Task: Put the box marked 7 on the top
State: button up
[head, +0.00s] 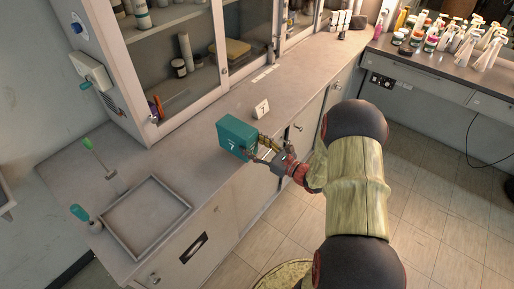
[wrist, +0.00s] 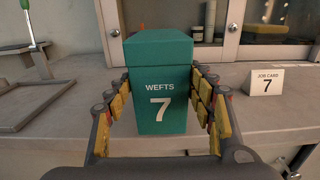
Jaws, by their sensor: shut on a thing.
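The teal box (head: 236,137), marked "WEFTS 7", is upright at the front part of the grey counter top (head: 190,158). It also shows in the wrist view (wrist: 160,85), its marked face toward me. My gripper (head: 256,146) is shut on the box, with a finger along each side, as the wrist view (wrist: 160,108) shows. I cannot tell whether the box's base touches the counter. A white card (head: 262,109) reading "JOB CARD 7" stands on the counter to the right of the box; it also shows in the wrist view (wrist: 263,81).
An empty grey tray (head: 147,213) lies left of the box, near a green-topped tool (head: 97,157) and a teal-handled brush (head: 84,216). A glass-fronted cabinet (head: 190,62) stands behind. Many bottles (head: 470,38) crowd the far right bench. Counter between box and tray is clear.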

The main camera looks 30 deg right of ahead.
jog(key=shift+f+b+x, duration=0.15)
jog(key=shift+b+x, duration=0.2)
jog(key=shift+x, duration=1.15)
jog(key=shift+f+b+x, duration=0.2)
jog(key=shift+b+x, duration=0.2)
jog(key=shift+x, duration=1.15)
jog(key=shift+f+b+x, duration=0.15)
jog(key=shift+b+x, duration=0.2)
jog(key=shift+x, duration=1.15)
jog(key=shift+f+b, duration=0.7)
jog(key=shift+f, duration=0.25)
jog(key=o, duration=1.1)
jog(key=shift+o, duration=0.2)
